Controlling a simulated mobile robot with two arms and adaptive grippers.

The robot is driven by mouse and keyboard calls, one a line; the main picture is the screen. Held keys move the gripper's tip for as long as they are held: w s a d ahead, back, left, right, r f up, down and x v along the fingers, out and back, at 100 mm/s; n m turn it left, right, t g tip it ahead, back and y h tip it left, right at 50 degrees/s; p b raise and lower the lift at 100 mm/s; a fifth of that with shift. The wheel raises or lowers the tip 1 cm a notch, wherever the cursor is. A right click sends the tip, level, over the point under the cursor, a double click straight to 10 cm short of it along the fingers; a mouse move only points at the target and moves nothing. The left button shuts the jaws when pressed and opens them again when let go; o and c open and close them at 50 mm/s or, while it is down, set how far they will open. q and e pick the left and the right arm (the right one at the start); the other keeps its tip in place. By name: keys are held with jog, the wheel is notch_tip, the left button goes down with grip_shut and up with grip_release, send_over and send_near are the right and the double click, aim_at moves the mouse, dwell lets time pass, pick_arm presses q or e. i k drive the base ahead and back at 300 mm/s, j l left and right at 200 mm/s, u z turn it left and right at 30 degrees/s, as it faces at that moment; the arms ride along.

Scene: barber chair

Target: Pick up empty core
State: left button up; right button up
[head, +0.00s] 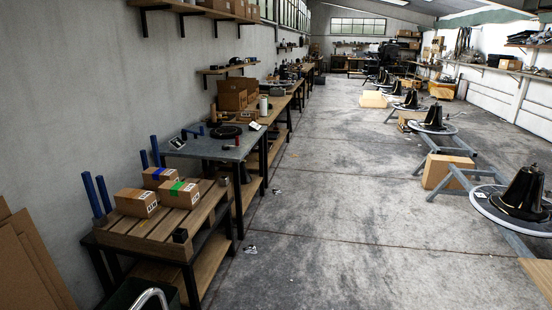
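I cannot make out an empty core for certain. A pale upright cylinder (264,105) stands on the long workbench, left of centre, and is too small to identify. A small dark item (180,236) sits at the front corner of the slatted wooden pallet (150,228). Another small dark item (223,182) is at the pallet's far right end. Neither of my grippers shows in the head view.
Cardboard boxes (136,203) with blue and green tape sit on the pallet, beside blue posts (103,192). A grey-topped table (212,148) stands behind. Litter (250,249) lies on the floor. Black cones (522,195) on frames line the right.

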aim_at(213, 108)
jog(key=i+z, duration=0.15)
jog(key=i, duration=1.65)
jog(key=i+u, duration=0.15)
jog(key=i, duration=0.75)
jog(key=i+l+u, duration=0.1)
jog(key=i, duration=0.8)
jog(key=i+l+u, duration=0.2)
jog(key=i+u, duration=0.15)
jog(key=i+l+u, duration=0.35)
jog(key=i, duration=0.15)
jog(key=i+l+u, duration=0.35)
jog(key=i+l, duration=0.1)
jog(key=l, duration=0.2)
jog(key=i+l, duration=0.1)
jog(key=l, duration=0.25)
jog(key=i+l, duration=0.15)
jog(key=l, duration=0.15)
jog(key=i+l, duration=0.1)
jog(key=l, duration=0.25)
jog(key=z, duration=0.05)
